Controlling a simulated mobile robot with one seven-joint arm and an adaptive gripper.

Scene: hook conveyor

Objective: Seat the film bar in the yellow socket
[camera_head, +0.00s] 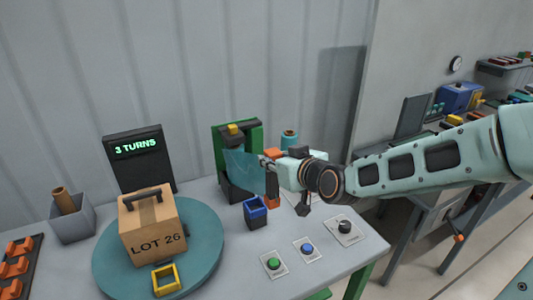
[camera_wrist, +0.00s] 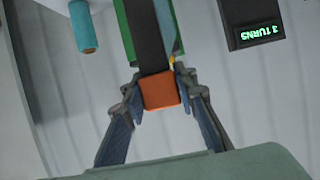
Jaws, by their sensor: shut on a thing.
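My gripper (camera_head: 268,163) is at the green-framed stand at the back of the table. In the wrist view its fingers (camera_wrist: 160,88) are shut on an orange block (camera_wrist: 161,92), which I take to be the film bar. A sheet of translucent teal film (camera_head: 243,170) spreads left of the fingertips in the head view. Its exact join to the bar is hard to see. The yellow socket (camera_head: 166,268) is a small open square frame at the front of the round teal turntable (camera_head: 110,262), well below and left of my gripper.
A carton marked LOT 26 (camera_head: 153,225) stands on the turntable behind the yellow socket. A blue square socket (camera_head: 255,205) stands between the turntable and my gripper. The green stand (camera_head: 254,136), a "3 TURNS" display (camera_head: 137,160) and a grey bin (camera_head: 72,222) line the back. Buttons (camera_head: 274,264) are at front right.

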